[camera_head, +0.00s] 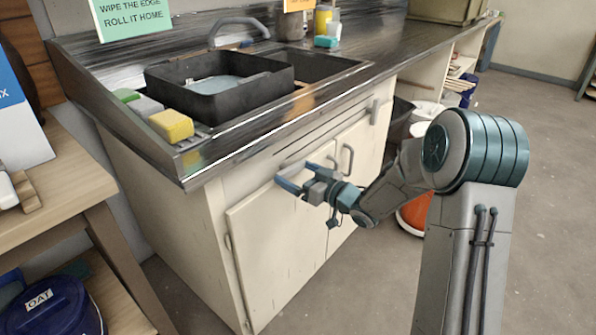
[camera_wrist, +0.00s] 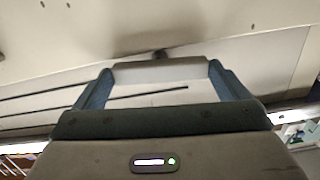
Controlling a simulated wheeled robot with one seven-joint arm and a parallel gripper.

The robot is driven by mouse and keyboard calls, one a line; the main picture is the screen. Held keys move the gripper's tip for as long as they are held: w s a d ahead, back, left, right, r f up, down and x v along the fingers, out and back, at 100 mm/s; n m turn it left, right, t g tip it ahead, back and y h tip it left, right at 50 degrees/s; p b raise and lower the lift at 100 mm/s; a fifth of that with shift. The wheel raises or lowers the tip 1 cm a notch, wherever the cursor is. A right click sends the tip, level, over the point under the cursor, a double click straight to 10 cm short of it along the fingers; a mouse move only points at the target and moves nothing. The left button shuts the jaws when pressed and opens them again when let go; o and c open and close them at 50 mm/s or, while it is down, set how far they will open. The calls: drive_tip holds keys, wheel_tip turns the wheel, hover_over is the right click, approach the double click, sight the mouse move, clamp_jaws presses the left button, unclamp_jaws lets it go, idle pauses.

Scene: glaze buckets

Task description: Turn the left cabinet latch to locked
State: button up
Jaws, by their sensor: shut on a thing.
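The left cabinet latch (camera_wrist: 160,71) shows in the wrist view as a grey bar spanning the space between my two blue fingers, with a dark pivot behind its middle. My gripper (camera_wrist: 160,78) is shut on the bar, one finger at each end. In the head view my gripper (camera_head: 300,177) is at the top of the left cabinet door (camera_head: 270,245), and the latch is mostly hidden there. The left door looks closed.
Curved door handles (camera_head: 347,158) stand just right of my gripper. The counter edge (camera_head: 270,125) overhangs above it, with a black basin (camera_head: 220,85) and a yellow sponge (camera_head: 171,125) on top. An orange bucket (camera_head: 415,215) stands behind my arm. Floor in front is clear.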

drive_tip(key=m+p, duration=0.1)
drive_tip(key=p, duration=0.1)
drive_tip(key=m+p, duration=0.4)
drive_tip(key=shift+r, duration=0.25)
drive_tip(key=m+p, duration=0.4)
drive_tip(key=m, duration=0.1)
drive_tip(key=shift+m+p, duration=0.4)
drive_tip(key=m+p, duration=0.1)
drive_tip(key=m, duration=0.1)
drive_tip(key=m+p, duration=0.1)
drive_tip(key=m, duration=0.1)
drive_tip(key=m+p, duration=0.1)
drive_tip(key=shift+f+m, duration=0.25)
drive_tip(key=shift+m, duration=0.15)
drive_tip(key=shift+p, duration=0.3)
drive_tip(key=o, duration=0.6)
drive_tip(key=shift+d, duration=0.15)
drive_tip(key=v, duration=1.3)
drive_tip(key=shift+s+d, duration=0.2)
drive_tip(key=shift+s, duration=0.05)
